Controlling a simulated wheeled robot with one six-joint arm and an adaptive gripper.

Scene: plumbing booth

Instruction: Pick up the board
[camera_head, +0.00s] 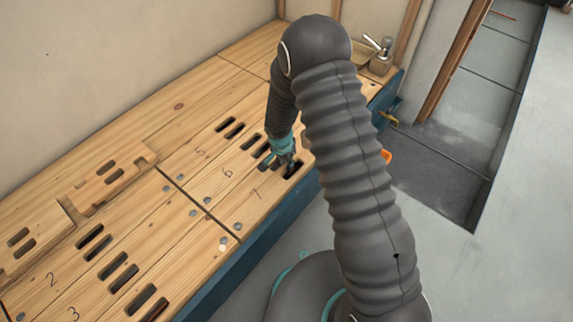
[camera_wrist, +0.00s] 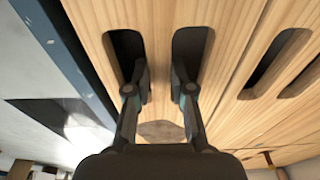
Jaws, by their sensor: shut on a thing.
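The board (camera_head: 252,212) marked 7 is a pale wooden plank at the front edge of the bench. It has two dark elongated slots near its far end. My gripper (camera_head: 283,160) is over these slots, pointing down. In the wrist view, my gripper (camera_wrist: 160,82) has one finger in each slot and is shut on the strip of the board (camera_wrist: 158,40) between them. The board appears flush with its neighbours; I cannot tell any lift. My arm hides part of the board's far end in the head view.
Neighbouring slotted planks, such as the one marked 6 (camera_head: 222,180), lie close alongside. A loose slotted piece (camera_head: 105,180) lies on the left planks. The blue bench side (camera_head: 262,238) drops to open grey floor (camera_head: 480,240).

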